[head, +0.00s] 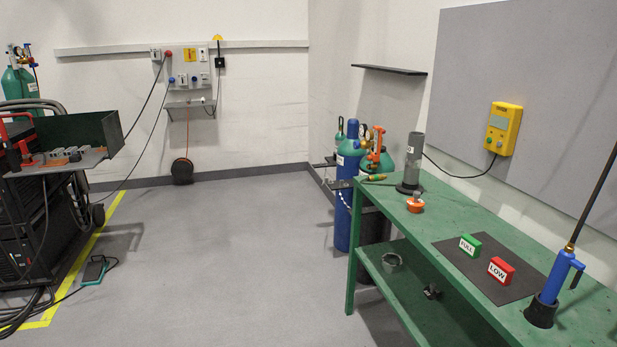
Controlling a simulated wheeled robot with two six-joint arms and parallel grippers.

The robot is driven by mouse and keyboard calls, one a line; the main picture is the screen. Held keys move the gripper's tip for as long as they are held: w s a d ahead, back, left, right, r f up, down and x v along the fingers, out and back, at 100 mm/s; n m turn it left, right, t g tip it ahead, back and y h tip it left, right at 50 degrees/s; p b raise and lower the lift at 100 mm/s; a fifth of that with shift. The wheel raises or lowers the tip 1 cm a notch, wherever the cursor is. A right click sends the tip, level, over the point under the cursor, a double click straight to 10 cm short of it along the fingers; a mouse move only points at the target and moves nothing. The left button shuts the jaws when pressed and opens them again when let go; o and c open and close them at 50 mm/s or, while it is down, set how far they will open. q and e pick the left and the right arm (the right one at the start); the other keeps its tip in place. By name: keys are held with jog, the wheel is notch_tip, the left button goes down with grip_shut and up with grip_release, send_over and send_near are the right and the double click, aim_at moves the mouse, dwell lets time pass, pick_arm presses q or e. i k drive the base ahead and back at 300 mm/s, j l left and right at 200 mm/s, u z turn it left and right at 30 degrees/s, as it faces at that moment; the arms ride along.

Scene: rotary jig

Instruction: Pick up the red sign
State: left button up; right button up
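The red sign (501,270) is a small block with a white label reading "LOW". It stands on a dark mat (462,247) on the green workbench (436,206) at the right. A green sign (470,245) reading "FULL" stands beside it, a little farther back and to the left, apart from it. Neither of my grippers shows in the head view.
A blue torch-like tool (555,279) stands in a black holder right of the mat. An orange item (415,203) and a grey cylinder (414,160) are farther back. Gas cylinders (350,190) stand beyond the bench. The grey floor (230,250) left of the bench is clear.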

aim_at(503, 273)
jog(key=i+z, duration=0.15)
jog(key=i, duration=0.25)
jog(key=i+j+z, duration=0.15)
jog(key=i, duration=0.3)
jog(key=i+j+z, duration=0.15)
jog(key=i, duration=0.25)
jog(key=i+j+z, duration=0.15)
jog(key=i, duration=0.25)
jog(key=z, duration=1.7)
